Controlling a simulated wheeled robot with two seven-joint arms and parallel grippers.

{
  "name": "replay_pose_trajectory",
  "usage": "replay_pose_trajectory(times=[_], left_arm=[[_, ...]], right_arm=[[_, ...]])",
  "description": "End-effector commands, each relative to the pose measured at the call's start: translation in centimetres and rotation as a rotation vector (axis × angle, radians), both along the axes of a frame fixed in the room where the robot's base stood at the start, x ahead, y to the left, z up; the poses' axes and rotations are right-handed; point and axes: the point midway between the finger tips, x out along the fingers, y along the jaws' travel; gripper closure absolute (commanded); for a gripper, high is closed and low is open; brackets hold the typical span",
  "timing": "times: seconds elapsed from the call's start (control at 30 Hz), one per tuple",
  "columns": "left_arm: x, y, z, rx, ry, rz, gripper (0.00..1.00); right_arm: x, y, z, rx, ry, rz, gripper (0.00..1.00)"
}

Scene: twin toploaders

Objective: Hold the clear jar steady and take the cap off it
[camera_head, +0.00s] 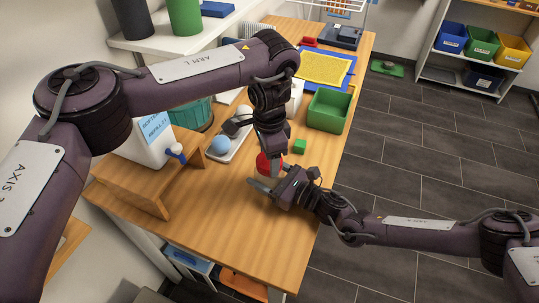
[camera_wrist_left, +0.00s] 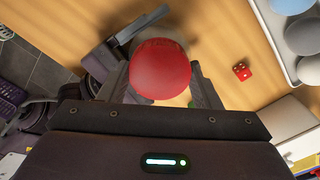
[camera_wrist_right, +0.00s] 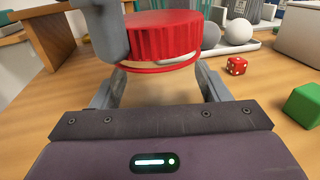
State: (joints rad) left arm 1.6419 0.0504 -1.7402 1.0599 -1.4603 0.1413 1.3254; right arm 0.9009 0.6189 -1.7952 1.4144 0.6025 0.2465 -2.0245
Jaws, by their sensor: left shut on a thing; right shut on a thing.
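The red ribbed cap (camera_wrist_right: 165,38) sits on top of the clear jar (camera_wrist_right: 160,90), whose see-through body is hard to make out. A thin red ring shows just under the cap; I cannot tell whether the cap is loose. My left gripper (camera_head: 268,155) comes down from above and is shut on the cap, which fills the space between its fingers in the left wrist view (camera_wrist_left: 160,68). My right gripper (camera_head: 262,190) reaches in from the right, low down, and is shut on the jar below the cap. The head view shows little of the jar behind the grippers.
A green cube (camera_head: 300,146) and a red die (camera_wrist_right: 236,66) lie close by. A white tray (camera_head: 238,150) with balls and a wooden stand (camera_head: 140,180) with a white jug are left. A green bin (camera_head: 328,110) stands behind. The table front is clear.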

Motion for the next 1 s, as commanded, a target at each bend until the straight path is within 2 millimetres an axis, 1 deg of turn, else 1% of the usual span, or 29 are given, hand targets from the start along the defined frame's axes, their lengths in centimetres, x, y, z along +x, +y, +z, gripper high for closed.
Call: replay_pose_trajectory(times=[0.03, 0.1, 0.2, 0.3, 1.0], left_arm=[[0.17, 0.01, 0.09, -0.002, -0.005, 0.101, 0.7], [0.17, 0.01, 0.1, -0.002, -0.005, 0.24, 0.7], [0.18, 0.03, 0.11, -0.002, -0.005, 0.393, 0.7], [0.18, 0.03, 0.11, -0.002, -0.005, 0.483, 0.7], [0.16, 0.02, 0.27, -0.002, -0.005, 0.474, 0.7]], right_arm=[[-0.22, 0.19, -0.01, 0.001, 0.0, 0.006, 0.94], [-0.22, 0.19, -0.02, 0.001, 0.0, 0.006, 0.94], [-0.22, 0.19, -0.02, 0.001, 0.0, 0.006, 0.94], [-0.22, 0.19, -0.02, 0.001, 0.0, 0.006, 0.94], [-0.16, 0.11, -0.05, 0.001, 0.001, 0.004, 0.94]])
